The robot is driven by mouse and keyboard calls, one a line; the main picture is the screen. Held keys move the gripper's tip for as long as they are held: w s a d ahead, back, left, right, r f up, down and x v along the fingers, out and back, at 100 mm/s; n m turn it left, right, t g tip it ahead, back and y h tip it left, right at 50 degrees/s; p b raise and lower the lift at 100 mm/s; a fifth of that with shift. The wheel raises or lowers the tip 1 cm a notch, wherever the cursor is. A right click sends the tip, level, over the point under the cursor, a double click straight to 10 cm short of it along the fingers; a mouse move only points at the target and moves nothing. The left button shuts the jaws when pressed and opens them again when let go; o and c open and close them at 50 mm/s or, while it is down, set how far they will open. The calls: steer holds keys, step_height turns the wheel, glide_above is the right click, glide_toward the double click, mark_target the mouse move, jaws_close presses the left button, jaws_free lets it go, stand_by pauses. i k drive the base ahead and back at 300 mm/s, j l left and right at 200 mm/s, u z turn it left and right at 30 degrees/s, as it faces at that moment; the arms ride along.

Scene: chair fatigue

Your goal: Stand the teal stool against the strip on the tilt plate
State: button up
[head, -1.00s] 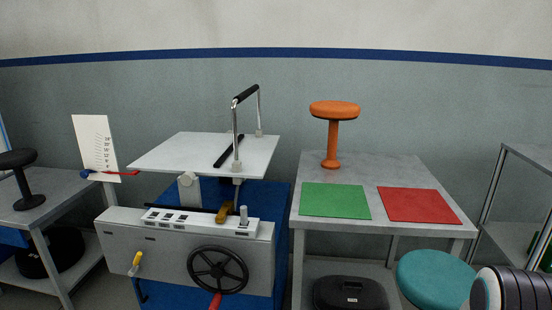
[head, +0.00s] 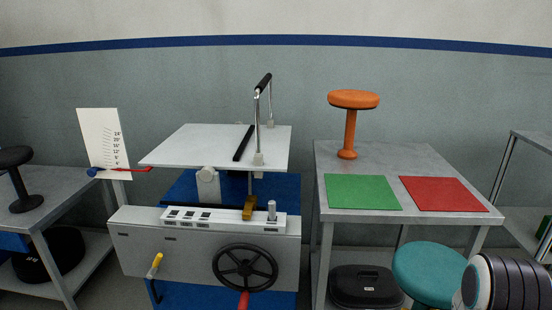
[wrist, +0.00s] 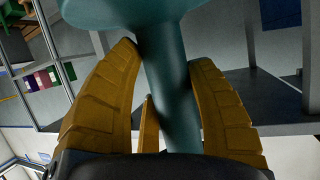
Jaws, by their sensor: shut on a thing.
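The teal stool (head: 432,270) shows at the lower right of the head view, its round seat on top, held in front of the grey table. In the wrist view its stem (wrist: 175,95) stands between the yellow-brown fingers of my gripper (wrist: 172,100), which is shut on it just below the seat. The fingers are hidden in the head view. The white tilt plate (head: 190,150) is at the centre left, slightly tilted, with the black strip (head: 243,143) across its right part. The stool is to the right of the plate and apart from it.
A metal rail with a black grip (head: 263,83) rises at the plate's right side. A handwheel (head: 245,267) is on the machine front below. An orange stool (head: 352,122), green mat (head: 362,192) and red mat (head: 443,194) are on the grey table (head: 385,160). The plate's left part is bare.

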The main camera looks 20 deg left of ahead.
mark_target(223, 141)
steer(key=j, duration=0.4)
steer(key=k+j+z, duration=0.15)
steer(key=j, duration=0.25)
steer(key=k+j, duration=0.1)
steer(key=j, duration=0.3)
steer(key=k+j+z, duration=0.1)
steer(key=j, duration=0.3)
steer(key=k+j, duration=0.1)
steer(key=j, duration=0.3)
steer(key=k+j+z, duration=0.15)
steer(key=j, duration=0.25)
steer(key=k+j, duration=0.1)
steer(key=j, duration=0.3)
steer(key=k+j+z, duration=0.1)
steer(key=j, duration=0.35)
steer(key=k+j, duration=0.1)
steer(key=j, duration=0.3)
steer(key=k+j+z, duration=0.15)
steer(key=j, duration=0.25)
